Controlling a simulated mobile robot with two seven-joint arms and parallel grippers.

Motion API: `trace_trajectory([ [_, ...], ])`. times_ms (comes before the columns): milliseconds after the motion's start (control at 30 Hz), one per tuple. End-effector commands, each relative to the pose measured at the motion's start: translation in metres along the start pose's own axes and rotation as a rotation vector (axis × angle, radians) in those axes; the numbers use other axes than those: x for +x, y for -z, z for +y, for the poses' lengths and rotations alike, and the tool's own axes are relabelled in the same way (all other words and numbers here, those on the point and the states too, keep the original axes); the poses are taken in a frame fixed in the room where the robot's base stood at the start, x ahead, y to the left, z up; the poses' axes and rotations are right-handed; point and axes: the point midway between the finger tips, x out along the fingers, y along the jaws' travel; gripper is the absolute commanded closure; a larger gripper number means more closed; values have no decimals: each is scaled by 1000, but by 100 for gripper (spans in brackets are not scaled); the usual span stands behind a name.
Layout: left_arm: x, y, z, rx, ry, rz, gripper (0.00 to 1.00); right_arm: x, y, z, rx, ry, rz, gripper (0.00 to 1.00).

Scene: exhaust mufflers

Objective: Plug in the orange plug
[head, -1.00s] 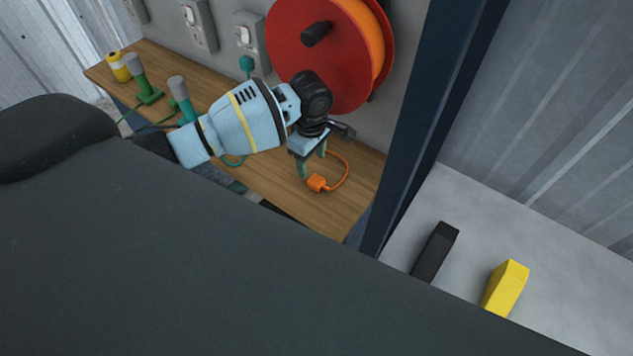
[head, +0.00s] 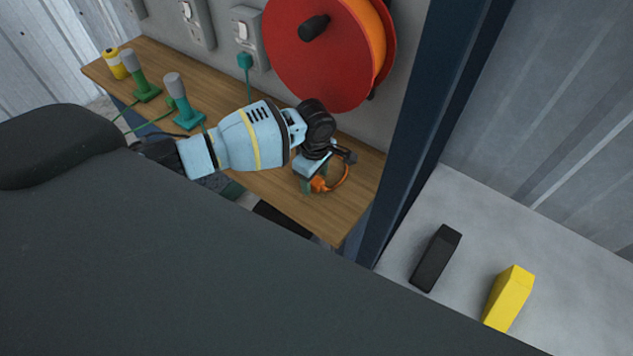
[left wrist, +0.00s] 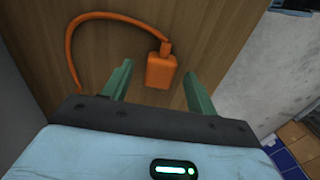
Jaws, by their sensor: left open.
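The orange plug (head: 319,185) lies on the wooden shelf (head: 335,220) with its orange cord curving up behind it. In the left wrist view the plug (left wrist: 161,70) sits between and just beyond the two green fingertips, with free space on both sides. My left gripper (head: 314,186) is open and low over the shelf at the plug, partly hiding it in the head view; it also shows in the left wrist view (left wrist: 158,82). Grey wall sockets (head: 247,30) are above the shelf; one holds a teal plug (head: 245,61). My right gripper is not in view.
A red reel with orange cable (head: 318,60) hangs on the wall above my left wrist. Green and teal tools (head: 187,112) and a yellow item (head: 115,64) stand at the shelf's left. A dark blue post (head: 420,130) rises at the shelf's right end.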

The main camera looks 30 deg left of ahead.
Motion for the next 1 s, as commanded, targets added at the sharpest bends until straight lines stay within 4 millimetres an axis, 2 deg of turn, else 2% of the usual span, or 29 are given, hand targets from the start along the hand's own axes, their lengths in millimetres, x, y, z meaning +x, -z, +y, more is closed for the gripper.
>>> trace_trajectory([
  [400, 2, 0, 1, 0, -2, 0, 43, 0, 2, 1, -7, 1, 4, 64],
  [733, 2, 0, 0, 0, -2, 0, 86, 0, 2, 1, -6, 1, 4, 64],
  [1000, 0, 0, 1, 0, -3, 0, 88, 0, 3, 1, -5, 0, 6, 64],
])
